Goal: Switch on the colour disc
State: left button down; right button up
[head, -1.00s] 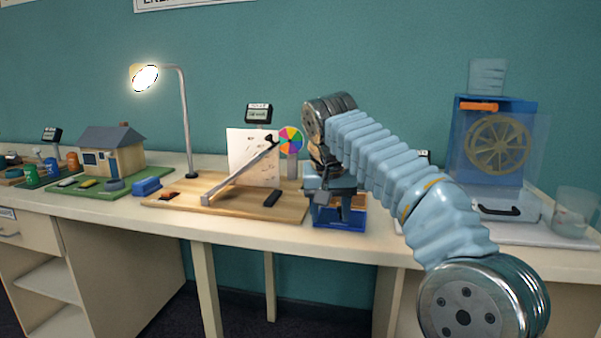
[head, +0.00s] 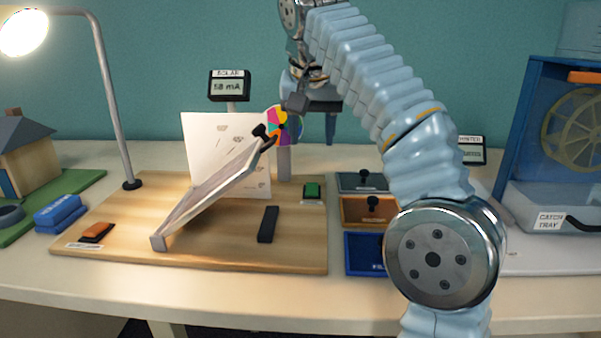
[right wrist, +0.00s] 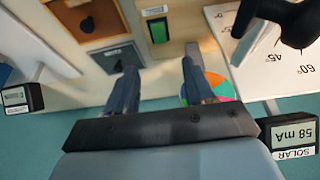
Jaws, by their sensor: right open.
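The colour disc (head: 280,125) is a multicoloured wheel on a grey post at the back of the wooden board (head: 200,253). In the right wrist view the disc (right wrist: 218,87) is partly hidden by one finger. A green switch (head: 312,190) sits on the board in front of the post; it also shows in the right wrist view (right wrist: 158,30). An orange switch (head: 97,232) is at the board's front left. My right gripper (head: 315,118) is open and empty, raised beside the disc, above and apart from the green switch. My left gripper is out of view.
A tilted solar panel (head: 212,195) and white angle board (head: 205,145) stand left of the disc. The solar meter (head: 230,86) reads 58 mA. The lit lamp (head: 22,35) is at left.

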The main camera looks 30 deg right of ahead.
aim_at(312, 188)
jog(key=b+x, duration=0.4)
jog(key=x, duration=0.8)
jog(key=shift+s+b, duration=0.1)
jog(key=shift+b, duration=0.2)
jog(key=shift+w+d+f, duration=0.15)
jog(key=shift+w+f, duration=0.05)
jog(key=shift+f, duration=0.4)
